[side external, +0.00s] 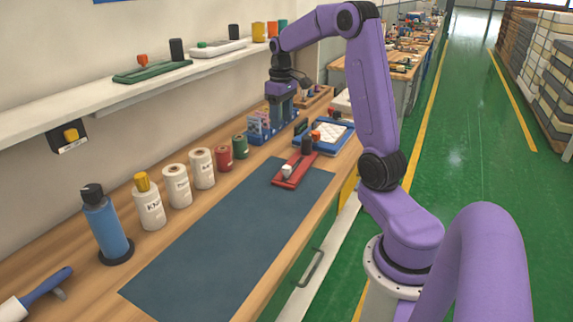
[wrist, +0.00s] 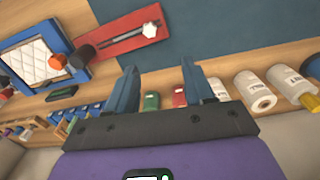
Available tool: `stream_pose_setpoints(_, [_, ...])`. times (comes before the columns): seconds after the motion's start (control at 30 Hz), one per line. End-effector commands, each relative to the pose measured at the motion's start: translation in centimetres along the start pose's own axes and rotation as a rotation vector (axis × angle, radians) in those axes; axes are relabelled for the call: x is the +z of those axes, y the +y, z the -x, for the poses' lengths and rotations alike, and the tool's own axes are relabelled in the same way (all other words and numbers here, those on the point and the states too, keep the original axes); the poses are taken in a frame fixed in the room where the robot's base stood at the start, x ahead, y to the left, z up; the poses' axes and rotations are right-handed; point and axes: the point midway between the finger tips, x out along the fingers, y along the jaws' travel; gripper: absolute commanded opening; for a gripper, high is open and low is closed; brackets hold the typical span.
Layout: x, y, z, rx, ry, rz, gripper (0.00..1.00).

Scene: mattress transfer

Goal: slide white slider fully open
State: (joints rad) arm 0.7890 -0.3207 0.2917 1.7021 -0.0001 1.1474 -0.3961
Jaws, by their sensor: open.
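The white slider (side external: 287,171) is a small white knob on a red base with a slot (side external: 296,172), which lies at the far end of the dark mat. The knob sits near the front end of the slot. In the wrist view the white knob (wrist: 150,30) is near the right end of the red base (wrist: 118,38). My gripper (side external: 282,118) is open and empty, above the back of the bench beyond the red base. In the wrist view its two fingers (wrist: 160,80) are apart, below the red base in the picture and not touching the knob.
A black cylinder (side external: 307,145) and an orange knob (side external: 316,135) stand by the base's far end, near a blue-framed tray (side external: 343,128). Red and green cans (side external: 225,156) and white bottles (side external: 202,167) line the wall side.

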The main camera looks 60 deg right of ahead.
Motion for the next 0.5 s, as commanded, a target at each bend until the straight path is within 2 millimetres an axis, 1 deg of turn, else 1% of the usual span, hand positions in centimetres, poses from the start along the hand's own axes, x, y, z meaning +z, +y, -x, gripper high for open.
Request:
stream_pose_setpoints(0.03, [0.1,1.0,0.0,0.0,0.0,-0.021,0.53])
stream_pose_setpoints(0.1, [0.2,1.8,-0.1,-0.001,-0.001,-0.037,0.53])
stream_pose_setpoints(0.27, [0.3,2.3,-0.7,-0.001,-0.003,-0.047,0.53])
stream_pose_setpoints(0.37, [0.3,2.3,-1.9,-0.002,-0.005,-0.046,0.53])
stream_pose_setpoints(0.5, [0.3,2.2,-4.3,-0.003,-0.006,-0.046,0.53])
